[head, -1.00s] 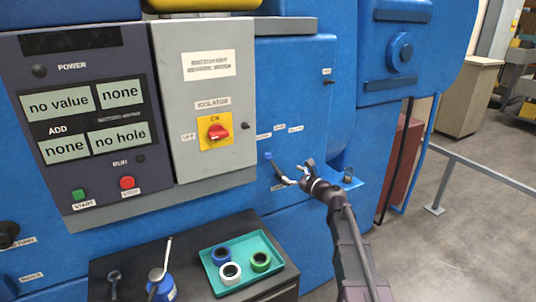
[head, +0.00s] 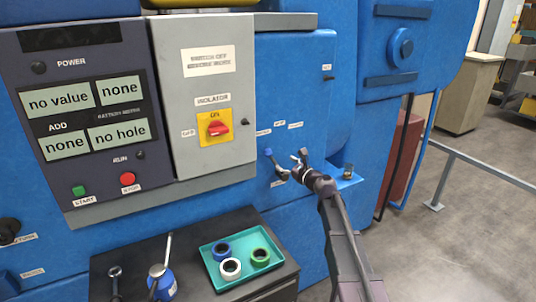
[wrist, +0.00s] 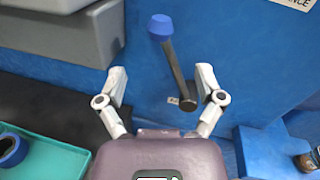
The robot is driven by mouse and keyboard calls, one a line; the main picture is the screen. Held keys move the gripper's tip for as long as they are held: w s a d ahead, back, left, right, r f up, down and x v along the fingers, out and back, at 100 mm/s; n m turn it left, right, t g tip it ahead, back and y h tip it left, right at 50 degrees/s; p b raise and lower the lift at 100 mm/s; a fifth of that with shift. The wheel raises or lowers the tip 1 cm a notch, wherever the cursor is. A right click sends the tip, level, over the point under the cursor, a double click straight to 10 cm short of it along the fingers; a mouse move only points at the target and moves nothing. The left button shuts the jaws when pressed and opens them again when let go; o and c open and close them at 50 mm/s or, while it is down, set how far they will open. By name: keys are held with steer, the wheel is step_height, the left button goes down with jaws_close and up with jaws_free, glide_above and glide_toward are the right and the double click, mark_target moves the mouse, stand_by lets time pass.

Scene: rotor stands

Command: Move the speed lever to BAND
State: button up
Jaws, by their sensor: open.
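The speed lever, a dark shaft with a blue knob (head: 268,152), is on the blue machine front to the right of the isolator box. In the wrist view its knob (wrist: 160,27) is up and the shaft leans up-left from its pivot. My gripper (head: 293,166) is just right of the lever in the head view. In the wrist view my gripper (wrist: 162,80) is open, with the lower shaft and pivot seen between the fingers, nearer the right one. I cannot tell whether a finger touches it. Small labels (head: 279,126) sit above the lever; their words are unreadable, so BAND is not identifiable.
The grey isolator box (head: 205,70) with a red switch (head: 218,128) stands left of the lever. A teal tray (head: 222,283) with several tape-like rings is on the dark cabinet below. A small blue ledge (head: 346,181) juts out at right.

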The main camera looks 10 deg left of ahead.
mark_target(271, 154)
steer(key=x, duration=1)
steer(key=shift+a, duration=0.1)
steer(key=shift+c, duration=0.2)
jaws_close()
steer(key=shift+a, duration=0.1)
